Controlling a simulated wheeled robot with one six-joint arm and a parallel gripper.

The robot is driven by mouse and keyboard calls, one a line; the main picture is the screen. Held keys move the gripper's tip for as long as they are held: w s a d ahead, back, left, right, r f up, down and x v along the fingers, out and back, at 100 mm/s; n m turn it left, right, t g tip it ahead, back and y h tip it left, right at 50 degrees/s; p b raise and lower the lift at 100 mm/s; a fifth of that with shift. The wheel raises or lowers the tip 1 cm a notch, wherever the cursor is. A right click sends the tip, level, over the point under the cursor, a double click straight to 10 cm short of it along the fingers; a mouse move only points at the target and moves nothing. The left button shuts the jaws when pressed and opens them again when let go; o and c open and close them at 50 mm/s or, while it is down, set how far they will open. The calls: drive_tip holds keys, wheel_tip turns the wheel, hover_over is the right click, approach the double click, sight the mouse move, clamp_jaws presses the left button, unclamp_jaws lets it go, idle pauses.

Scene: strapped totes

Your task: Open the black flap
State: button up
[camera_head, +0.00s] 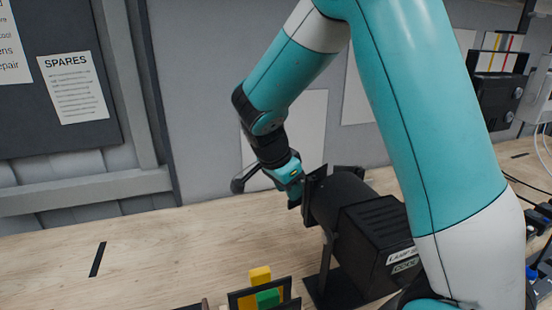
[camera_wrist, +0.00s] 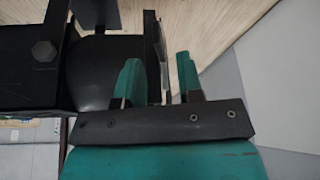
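A black lamp (camera_head: 374,226) with a cylindrical barrel and a ribbed housing stands on the bench in the head view. Black flaps (camera_head: 314,186) stand at the barrel's left end. My gripper (camera_head: 295,189) is at that end, close beside the flaps. In the wrist view, the two teal fingers of my gripper (camera_wrist: 160,82) are apart. The thin edge of a black flap (camera_wrist: 152,38) shows in the gap between them. I cannot tell whether either finger touches it. The lamp barrel (camera_wrist: 95,72) is left of the fingers. My wrist hides part of the flaps in the head view.
A small black holder with yellow and green blocks (camera_head: 267,297) is at the front of the wooden bench (camera_head: 150,262). The bench's left side is mostly clear. A grey wall (camera_head: 215,110) is behind my arm. Cables and devices lie at the far right.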

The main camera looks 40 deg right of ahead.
drive_tip(key=v, duration=1.3)
drive_tip(key=shift+r+b, duration=0.15)
drive_tip(key=shift+b, duration=0.3)
